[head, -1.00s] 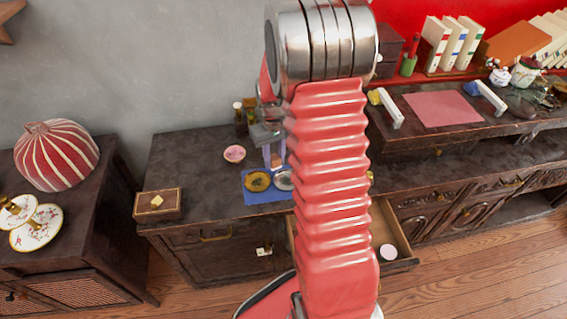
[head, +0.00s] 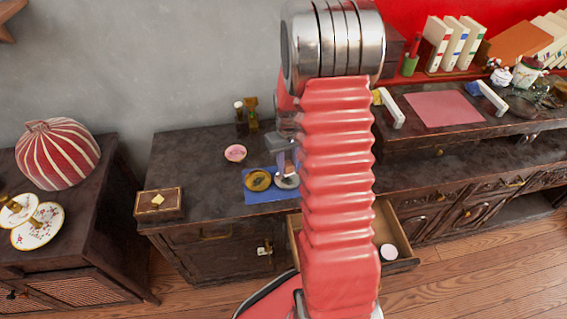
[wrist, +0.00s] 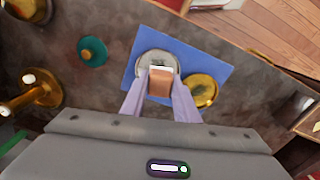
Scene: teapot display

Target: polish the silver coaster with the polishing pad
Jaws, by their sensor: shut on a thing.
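My gripper (wrist: 160,98) is shut on the polishing pad (wrist: 160,84), an orange-brown block with a pale edge. The silver coaster (wrist: 146,61) is a round grey disc on the blue mat; the pad and fingers cover its near part. In the head view my gripper (head: 285,174) is over the silver coaster (head: 293,183), which is partly hidden behind it. I cannot tell whether the pad touches the coaster. A gold coaster (head: 258,180) lies just left of it on the mat; it also shows in the wrist view (wrist: 201,90).
The blue mat (head: 262,197) lies on the dark cabinet top. A pink dish (head: 235,153) and small bottles (head: 240,117) stand behind it. A wooden box (head: 158,201) sits at the left. An open drawer (head: 402,237) juts out at the right.

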